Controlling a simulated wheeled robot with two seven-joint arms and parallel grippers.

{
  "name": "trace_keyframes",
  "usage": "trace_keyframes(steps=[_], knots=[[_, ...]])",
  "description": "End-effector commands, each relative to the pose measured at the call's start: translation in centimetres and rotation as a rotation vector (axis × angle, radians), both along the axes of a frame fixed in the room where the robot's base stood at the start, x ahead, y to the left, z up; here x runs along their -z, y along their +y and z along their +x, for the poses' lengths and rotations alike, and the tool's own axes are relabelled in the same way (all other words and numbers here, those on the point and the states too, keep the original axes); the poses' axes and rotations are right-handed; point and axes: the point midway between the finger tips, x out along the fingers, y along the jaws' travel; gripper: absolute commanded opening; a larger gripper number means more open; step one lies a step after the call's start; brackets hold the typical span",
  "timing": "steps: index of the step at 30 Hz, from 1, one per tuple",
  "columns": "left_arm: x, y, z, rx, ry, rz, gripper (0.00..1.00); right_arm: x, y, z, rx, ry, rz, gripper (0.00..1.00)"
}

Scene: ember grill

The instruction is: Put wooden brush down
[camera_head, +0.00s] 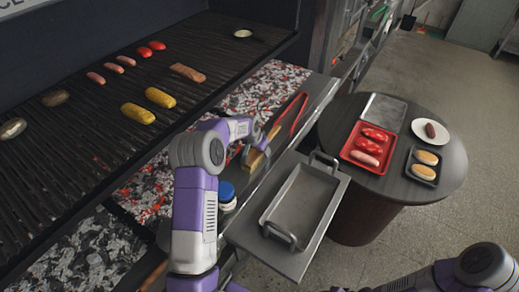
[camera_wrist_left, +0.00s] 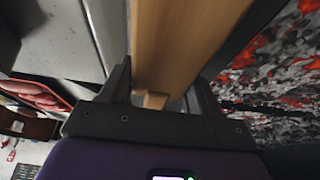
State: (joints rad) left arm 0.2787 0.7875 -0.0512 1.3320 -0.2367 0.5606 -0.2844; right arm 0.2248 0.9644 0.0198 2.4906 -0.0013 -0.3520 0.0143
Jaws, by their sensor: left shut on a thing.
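The wooden brush (camera_head: 256,158) is at the narrow ledge along the grill's front, partly hidden by my left arm in the head view. In the left wrist view the wooden brush (camera_wrist_left: 178,40) is a light brown block running up between the fingers. My left gripper (camera_wrist_left: 160,92) is shut on it. In the head view my left gripper (camera_head: 258,140) is small and close to the ledge. I cannot tell whether the brush touches the ledge. Only part of my right arm shows at the lower right; its gripper is out of view.
Red tongs (camera_head: 291,114) lie beside the brush on the ledge (camera_head: 318,92). A blue-lidded jar (camera_head: 226,191) and an empty metal tray (camera_head: 305,200) are nearer. Sausages, corn and other food lie on the grill grate (camera_head: 75,135). A round table (camera_head: 452,170) holds several plates and trays.

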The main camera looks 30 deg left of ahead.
Motion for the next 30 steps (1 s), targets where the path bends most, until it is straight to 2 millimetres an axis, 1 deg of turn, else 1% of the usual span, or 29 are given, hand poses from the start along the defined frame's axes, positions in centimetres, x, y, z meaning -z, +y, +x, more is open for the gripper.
trace_keyframes(steps=[4, 5, 9, 17, 20, 23, 30], knots=[[0.3, 0.0, 0.0, 0.0, -0.001, 0.0, 0.29, 0.3, 0.0, 0.0, 0.0, 0.0, 0.0, 0.5], [0.2, 0.0, 0.0, 0.0, 0.0, 0.0, 0.66, 0.2, 0.0, 0.0, 0.0, 0.0, 0.0, 0.5], [0.2, 0.0, 0.0, 0.0, 0.0, 0.0, 0.87, 0.2, 0.0, 0.0, 0.0, 0.0, 0.0, 0.5], [0.1, 0.0, 0.0, 0.0, 0.0, 0.0, 0.87, 0.1, 0.0, 0.0, 0.0, 0.0, 0.0, 0.5], [-0.3, 0.0, 0.0, -0.001, -0.001, 0.0, 0.87, -0.1, 0.0, 0.0, 0.0, 0.0, 0.0, 0.5], [-1.6, 0.1, -0.5, 0.0, -0.002, 0.001, 0.87, -0.2, 0.0, 0.0, 0.0, 0.0, 0.0, 0.5], [-6.4, 0.2, -2.5, -0.001, -0.003, 0.0, 0.87, -0.8, 0.0, 0.0, 0.0, 0.0, 0.0, 0.5]])
